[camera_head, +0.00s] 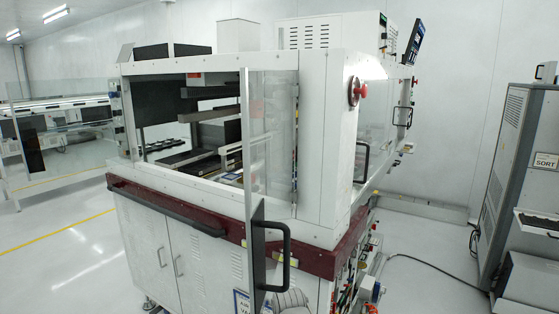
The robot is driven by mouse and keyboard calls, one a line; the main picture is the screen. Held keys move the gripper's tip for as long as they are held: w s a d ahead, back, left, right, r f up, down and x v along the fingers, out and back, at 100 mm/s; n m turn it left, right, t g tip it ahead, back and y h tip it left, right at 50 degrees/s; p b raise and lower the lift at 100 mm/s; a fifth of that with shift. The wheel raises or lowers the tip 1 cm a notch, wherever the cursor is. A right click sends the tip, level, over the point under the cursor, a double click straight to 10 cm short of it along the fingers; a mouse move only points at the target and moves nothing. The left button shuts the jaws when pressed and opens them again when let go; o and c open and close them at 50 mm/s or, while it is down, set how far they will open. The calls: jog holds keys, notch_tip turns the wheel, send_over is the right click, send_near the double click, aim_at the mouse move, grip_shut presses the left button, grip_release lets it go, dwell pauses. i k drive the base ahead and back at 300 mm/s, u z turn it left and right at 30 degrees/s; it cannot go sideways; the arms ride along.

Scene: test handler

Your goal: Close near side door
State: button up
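The near side door (280,130) is a clear panel with a pale frame on the white test handler (325,150). It stands open, swung out from the post at the machine's corner toward me. Its free edge (248,150) is the part closest to me and runs down to the bottom of the picture. A black bar handle (286,255) sits low on the door, near that free edge. The opening left of the door shows rails and trays inside. My gripper's fingers do not show. A grey rounded shape at the bottom, beside the handle, is too cut off to identify.
A dark red ledge with a long black rail (165,212) runs along the machine's front, above white cabinet doors (155,250). A red emergency button (360,91) is on the right side. A grey cabinet (505,165) stands far right, with a cable on the floor. Floor at left is clear.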

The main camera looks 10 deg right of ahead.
aim_at(275, 194)
jog(key=u, duration=0.1)
jog(key=k, duration=1.05)
jog(key=z, duration=0.35)
